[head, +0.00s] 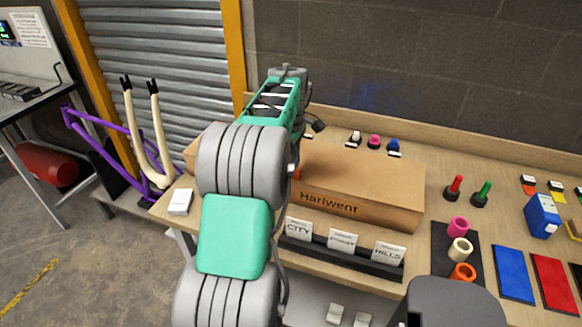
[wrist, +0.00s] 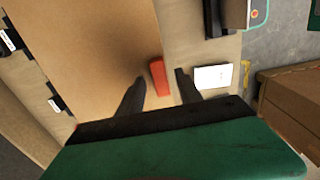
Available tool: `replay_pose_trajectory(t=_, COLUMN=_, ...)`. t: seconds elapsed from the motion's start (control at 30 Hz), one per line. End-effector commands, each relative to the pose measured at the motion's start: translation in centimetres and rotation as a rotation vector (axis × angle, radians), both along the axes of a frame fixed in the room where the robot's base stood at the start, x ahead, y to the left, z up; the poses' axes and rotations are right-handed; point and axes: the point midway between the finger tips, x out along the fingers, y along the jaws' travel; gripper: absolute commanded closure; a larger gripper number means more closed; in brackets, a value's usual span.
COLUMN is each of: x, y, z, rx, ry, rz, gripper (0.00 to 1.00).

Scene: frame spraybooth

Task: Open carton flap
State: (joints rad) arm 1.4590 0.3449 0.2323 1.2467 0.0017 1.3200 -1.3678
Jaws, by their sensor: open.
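The brown carton (head: 370,185), printed "Harlwent", lies on the wooden bench, and its broad top looks closed in the head view. In the wrist view its brown surface (wrist: 95,45) fills the left and middle. A small red tab (wrist: 158,76) sits at the carton's right edge there; a sliver of red also shows beside my arm in the head view. My gripper (wrist: 158,92) is open, one dark finger on each side of the tab's lower end. I cannot tell whether either finger touches it. In the head view my arm hides the gripper and the carton's left part.
A rack of labelled cards (head: 342,242) stands along the bench front before the carton. Small coloured knobs (head: 374,142) stand behind it. A white card (wrist: 212,77) lies just right of my fingers. A purple bicycle frame (head: 100,130) stands at left. Another brown box (wrist: 290,105) is at far right.

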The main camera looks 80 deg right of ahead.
Motion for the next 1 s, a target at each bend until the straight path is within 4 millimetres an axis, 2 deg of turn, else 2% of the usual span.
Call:
replay_pose_trajectory(t=0.13, x=0.03, y=0.01, z=-1.13, rx=-0.001, ry=0.0, rz=0.0, gripper=0.58)
replay_pose_trajectory(t=0.37, x=0.05, y=0.0, z=-1.23, rx=-0.002, ry=0.0, rz=0.0, gripper=0.59)
replay_pose_trajectory(t=0.87, x=0.05, y=0.01, z=-1.19, rx=-0.002, ry=0.0, rz=0.0, gripper=1.0)
replay_pose_trajectory(t=1.0, x=0.06, y=0.01, z=-1.19, rx=-0.002, ry=0.0, rz=0.0, gripper=1.0)
